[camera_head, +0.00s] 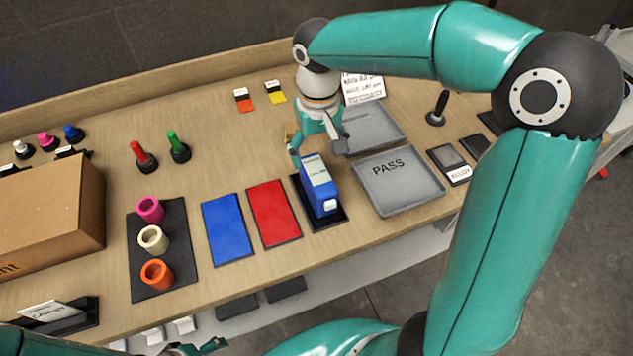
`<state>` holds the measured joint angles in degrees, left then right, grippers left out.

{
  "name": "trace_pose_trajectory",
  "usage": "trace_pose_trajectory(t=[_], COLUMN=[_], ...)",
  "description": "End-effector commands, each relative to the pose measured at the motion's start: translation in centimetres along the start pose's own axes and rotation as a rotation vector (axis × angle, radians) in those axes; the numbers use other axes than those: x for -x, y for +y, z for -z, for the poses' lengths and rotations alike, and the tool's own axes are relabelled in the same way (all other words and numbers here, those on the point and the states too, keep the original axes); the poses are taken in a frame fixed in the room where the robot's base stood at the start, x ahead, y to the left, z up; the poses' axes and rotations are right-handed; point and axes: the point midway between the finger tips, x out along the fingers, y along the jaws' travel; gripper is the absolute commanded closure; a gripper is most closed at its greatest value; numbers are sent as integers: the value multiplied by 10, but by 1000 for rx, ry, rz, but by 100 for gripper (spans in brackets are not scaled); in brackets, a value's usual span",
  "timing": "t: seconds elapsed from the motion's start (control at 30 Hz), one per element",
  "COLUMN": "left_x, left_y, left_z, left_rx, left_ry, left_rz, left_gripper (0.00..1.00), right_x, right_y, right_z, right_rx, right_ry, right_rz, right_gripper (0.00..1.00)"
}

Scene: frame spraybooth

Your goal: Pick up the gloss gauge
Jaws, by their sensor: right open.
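The gloss gauge appears to be the blue box-shaped device (322,195) with a white label on its upper face. It stands in a black holder (328,222) near the front of the bench. My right gripper (318,148) is open and points down just above and behind the blue device, its fingers spread. Whether a finger touches the device cannot be told. Part of my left gripper (200,347) shows at the bottom edge, low and away from the device; its fingers are mostly cut off.
A grey PASS tray (398,187) lies right of the device, with another grey tray (370,128) behind. A red panel (274,214) and a blue panel (228,230) lie to the left. A black mat (182,270) holds coloured cups. A cardboard box (50,220) stands far left.

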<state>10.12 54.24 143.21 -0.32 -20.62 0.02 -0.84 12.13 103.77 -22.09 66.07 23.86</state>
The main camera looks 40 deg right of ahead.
Motion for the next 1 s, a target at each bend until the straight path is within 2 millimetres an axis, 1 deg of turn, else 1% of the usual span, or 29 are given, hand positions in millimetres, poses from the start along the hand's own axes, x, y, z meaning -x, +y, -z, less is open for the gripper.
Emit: trace_pose_trajectory(t=[0.03,0.1,0.2,0.43,0.6,0.7,0.8,1.0], left_x=[0,1,1,5,13,13,13,13], left_y=[0,0,0,2,5,5,5,5], left_z=[0,0,0,0,0,0,0,0], left_rx=[0,0,0,0,0,0,0,0], left_ry=[0,1,1,1,1,1,1,1], left_rz=[0,0,0,0,0,0,0,0], left_gripper=[19,19,19,19,19,19,19,19], right_x=[-11,-22,-32,-45,-68,-82,-88,-89], right_y=[0,1,1,2,3,3,3,3], right_z=[-1,-1,-1,0,3,4,4,4], right_rx=[0,-2,-1,-3,-3,-3,-3,-3], right_ry=[-6,-4,-2,-4,-7,-3,-2,1], right_rz=[0,0,-1,0,-1,0,0,1], right_gripper=[19,19,19,19,19,19,19,19])
